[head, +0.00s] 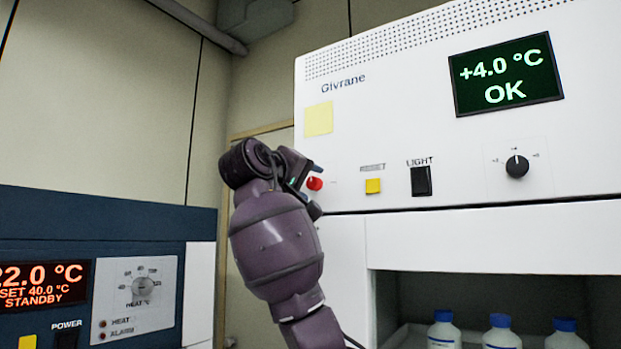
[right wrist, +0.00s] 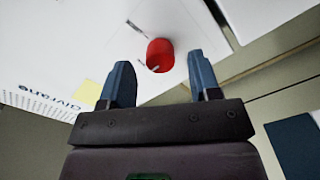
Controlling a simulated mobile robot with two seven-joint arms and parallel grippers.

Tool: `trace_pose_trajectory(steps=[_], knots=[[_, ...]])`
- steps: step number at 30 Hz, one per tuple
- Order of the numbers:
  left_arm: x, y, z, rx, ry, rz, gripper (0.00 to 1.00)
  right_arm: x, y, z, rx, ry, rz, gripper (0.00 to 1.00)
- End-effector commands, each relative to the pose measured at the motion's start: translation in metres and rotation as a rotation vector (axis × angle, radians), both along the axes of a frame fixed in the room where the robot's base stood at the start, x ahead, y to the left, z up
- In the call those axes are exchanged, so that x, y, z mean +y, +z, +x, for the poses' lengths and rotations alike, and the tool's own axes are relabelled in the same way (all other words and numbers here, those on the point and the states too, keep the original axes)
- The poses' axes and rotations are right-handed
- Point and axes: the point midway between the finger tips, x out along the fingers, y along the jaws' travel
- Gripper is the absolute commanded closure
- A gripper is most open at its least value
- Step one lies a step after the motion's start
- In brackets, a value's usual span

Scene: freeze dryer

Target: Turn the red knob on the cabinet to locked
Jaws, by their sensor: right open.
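The red knob (head: 314,183) is on the white front panel of the Givrane cabinet (head: 420,130), near the panel's lower left. In the right wrist view the red knob (right wrist: 160,55) stands out from the panel, with a pale pointer mark on it and small dark markings beside it. My right gripper (head: 312,186) is at the knob in the head view. In the right wrist view its two blue fingers (right wrist: 163,82) are spread, one to each side of the knob and a little short of it. It holds nothing. My left gripper is not in view.
Right of the knob are a yellow reset button (head: 373,186), a black light switch (head: 421,181) and a black dial (head: 517,166). A yellow note (head: 319,119) is above the knob. White bottles with blue caps (head: 501,333) stand below. A dark blue unit (head: 110,215) is at left.

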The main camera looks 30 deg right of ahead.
Motion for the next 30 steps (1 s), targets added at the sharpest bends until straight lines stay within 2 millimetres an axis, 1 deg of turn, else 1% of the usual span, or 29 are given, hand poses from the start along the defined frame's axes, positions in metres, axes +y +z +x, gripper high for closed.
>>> trace_pose_trajectory(steps=[3,6,16,17,18,26,30], knots=[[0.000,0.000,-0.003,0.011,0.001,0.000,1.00,-0.011,0.000,0.005,0.003,-0.001,0.002,0.43],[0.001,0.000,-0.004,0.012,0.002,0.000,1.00,-0.016,0.000,0.007,0.001,0.000,0.001,0.43],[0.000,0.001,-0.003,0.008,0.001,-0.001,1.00,-0.019,-0.001,0.008,0.000,0.001,0.001,0.43],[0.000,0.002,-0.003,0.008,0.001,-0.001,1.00,-0.018,-0.001,0.008,0.000,0.001,0.001,0.46],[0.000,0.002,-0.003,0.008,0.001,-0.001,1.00,-0.018,-0.001,0.008,0.000,0.001,0.001,0.52],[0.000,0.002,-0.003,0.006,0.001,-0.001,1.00,-0.018,-0.001,0.008,0.001,0.001,0.000,0.92],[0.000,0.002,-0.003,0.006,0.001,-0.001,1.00,-0.018,-0.001,0.008,-0.003,0.001,0.002,0.92]])
